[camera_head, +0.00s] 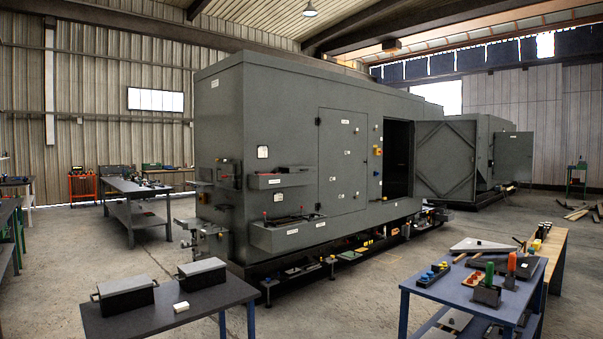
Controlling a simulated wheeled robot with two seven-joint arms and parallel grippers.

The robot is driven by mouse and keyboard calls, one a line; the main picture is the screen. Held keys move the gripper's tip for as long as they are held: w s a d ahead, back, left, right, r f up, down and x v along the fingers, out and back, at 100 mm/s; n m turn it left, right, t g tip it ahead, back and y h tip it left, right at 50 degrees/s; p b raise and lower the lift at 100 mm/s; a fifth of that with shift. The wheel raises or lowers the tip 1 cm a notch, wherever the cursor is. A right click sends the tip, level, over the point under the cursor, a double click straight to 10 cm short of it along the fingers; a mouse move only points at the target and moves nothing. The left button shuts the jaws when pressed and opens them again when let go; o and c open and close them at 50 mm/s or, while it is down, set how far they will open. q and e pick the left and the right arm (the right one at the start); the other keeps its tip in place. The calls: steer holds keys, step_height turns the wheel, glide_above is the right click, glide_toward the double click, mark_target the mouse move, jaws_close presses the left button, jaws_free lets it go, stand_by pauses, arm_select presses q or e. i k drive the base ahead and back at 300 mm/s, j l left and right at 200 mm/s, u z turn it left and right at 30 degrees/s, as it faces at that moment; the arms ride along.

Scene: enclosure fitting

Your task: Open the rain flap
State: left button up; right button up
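A large grey-green enclosure (285,95) stands in the middle of the head view. Its long side has a shut door (342,150) and a dark doorway (399,150) with a door panel (445,158) swung wide open. A small shelf-like box (285,180) and a larger one (290,236) stick out low on the near part of that side. I cannot tell which part is the rain flap. Neither of my grippers shows in the view.
A dark table (160,318) with two black boxes with grey lids (125,294) stands at the front left. A blue table (470,290) with small parts stands at the front right. A workbench (135,187) stands at the left. Concrete floor (75,260) is clear between them.

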mark_target(300, 169)
steer(key=i+l+u, duration=0.15)
steer(key=i, duration=1.8)
steer(key=i+j+u, duration=0.15)
steer(key=i, duration=0.55)
steer(key=i+l, duration=0.1)
steer(key=i, duration=0.55)
steer(key=i+u, duration=0.15)
steer(key=i, duration=0.55)
steer(key=i+l, duration=0.15)
steer(key=i, duration=0.5)
steer(key=i+l+u, duration=0.1)
steer(key=i, duration=0.55)
steer(key=i+l, duration=0.4)
steer(key=i+l+u, duration=0.1)
steer(key=i+l, duration=0.3)
steer(key=l, duration=0.15)
steer(key=i+l+u, duration=0.1)
steer(key=i+l, duration=0.65)
steer(key=l, duration=0.3)
